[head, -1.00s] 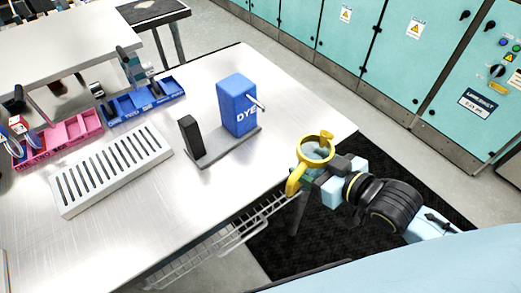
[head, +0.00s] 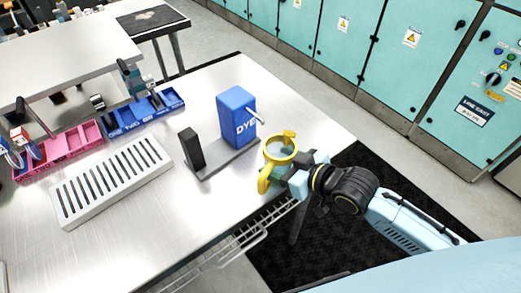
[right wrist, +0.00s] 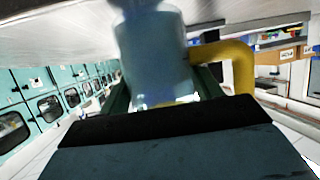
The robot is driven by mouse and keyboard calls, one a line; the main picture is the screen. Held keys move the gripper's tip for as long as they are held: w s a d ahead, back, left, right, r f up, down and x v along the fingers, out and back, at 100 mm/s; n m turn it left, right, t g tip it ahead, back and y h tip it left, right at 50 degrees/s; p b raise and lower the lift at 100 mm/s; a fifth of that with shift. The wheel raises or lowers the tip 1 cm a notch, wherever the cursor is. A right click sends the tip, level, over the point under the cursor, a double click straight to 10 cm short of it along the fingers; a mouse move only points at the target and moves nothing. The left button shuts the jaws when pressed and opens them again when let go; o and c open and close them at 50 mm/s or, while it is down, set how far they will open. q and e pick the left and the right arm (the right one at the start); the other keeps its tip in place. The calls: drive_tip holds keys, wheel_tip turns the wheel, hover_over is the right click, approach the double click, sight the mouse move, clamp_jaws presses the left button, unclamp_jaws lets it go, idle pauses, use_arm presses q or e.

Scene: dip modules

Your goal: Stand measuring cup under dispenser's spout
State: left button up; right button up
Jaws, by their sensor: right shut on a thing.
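The measuring cup (head: 281,150) is clear with a yellow rim and a yellow handle. My right gripper (head: 290,175) is shut on it and holds it at the table's right front edge, to the right of the dispenser. In the right wrist view the cup (right wrist: 152,55) sits between the fingers, with its yellow handle to the right. The blue dispenser (head: 237,115), marked with letters starting "DY", stands on a grey base. Its metal spout (head: 256,115) points right, above and left of the cup, apart from it. My left gripper is not in view.
A dark upright block (head: 190,149) stands on the left end of the dispenser's base. A white slotted tray (head: 112,180) lies left of it. Pink (head: 58,152) and blue (head: 146,113) compartment bins stand behind. A wire basket (head: 230,245) hangs below the table's front edge.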

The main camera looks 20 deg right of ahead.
drive_tip(key=w+a, duration=0.2)
drive_tip(key=w, duration=0.1)
drive_tip(key=w+a, duration=0.1)
drive_tip(key=w, duration=0.1)
drive_tip(key=shift+w+a, duration=0.15)
drive_tip(key=shift+w, duration=0.05)
drive_tip(key=shift+s+f, duration=0.15)
drive_tip(key=shift+f, duration=0.15)
drive_tip(key=shift+f, duration=0.1)
drive_tip(key=o, duration=1)
drive_tip(key=shift+o, duration=0.2)
drive_tip(key=shift+s+d+r, duration=0.2)
drive_tip(key=v, duration=1.1)
drive_tip(key=shift+p, duration=0.4)
